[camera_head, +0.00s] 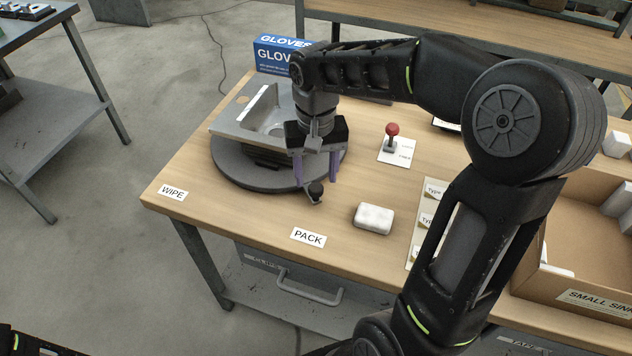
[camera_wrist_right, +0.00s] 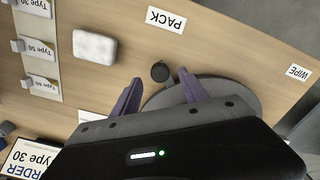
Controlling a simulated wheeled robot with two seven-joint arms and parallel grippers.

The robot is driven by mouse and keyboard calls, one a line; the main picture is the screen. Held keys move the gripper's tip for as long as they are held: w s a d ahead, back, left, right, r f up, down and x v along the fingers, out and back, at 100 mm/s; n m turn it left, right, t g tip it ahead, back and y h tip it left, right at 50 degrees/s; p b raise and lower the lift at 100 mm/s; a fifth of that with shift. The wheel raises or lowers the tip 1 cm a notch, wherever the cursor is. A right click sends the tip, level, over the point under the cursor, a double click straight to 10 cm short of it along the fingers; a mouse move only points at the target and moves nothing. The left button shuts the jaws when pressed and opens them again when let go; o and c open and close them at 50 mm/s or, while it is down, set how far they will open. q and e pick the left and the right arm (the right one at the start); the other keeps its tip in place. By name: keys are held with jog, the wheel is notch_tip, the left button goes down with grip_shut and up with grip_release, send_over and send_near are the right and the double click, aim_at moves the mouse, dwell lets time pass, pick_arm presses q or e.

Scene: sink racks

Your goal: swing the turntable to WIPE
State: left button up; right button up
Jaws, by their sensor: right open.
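The turntable (camera_head: 228,170) is a round dark grey disc on the wooden bench, with a metal sink (camera_head: 245,118) on it. A short handle with a black knob (camera_head: 316,190) sticks out from its front right edge, on the side of the PACK label (camera_head: 308,237). The WIPE label (camera_head: 173,193) is at the bench's front left corner. My right gripper (camera_head: 317,178) is open above the handle, its purple fingers on either side. In the right wrist view the knob (camera_wrist_right: 160,71) shows between and just beyond the fingertips; contact cannot be told. My left gripper is not in view.
A white block (camera_head: 374,218) lies right of the PACK label. A red-knobbed lever (camera_head: 392,134) stands behind it. A blue gloves box (camera_head: 272,55) is behind the turntable. A cardboard box (camera_head: 575,283) is at right. The bench between WIPE and PACK is clear.

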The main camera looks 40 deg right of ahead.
aim_at(316, 187)
jog(key=shift+f, duration=1.7)
jog(key=shift+c, duration=0.3)
grip_shut()
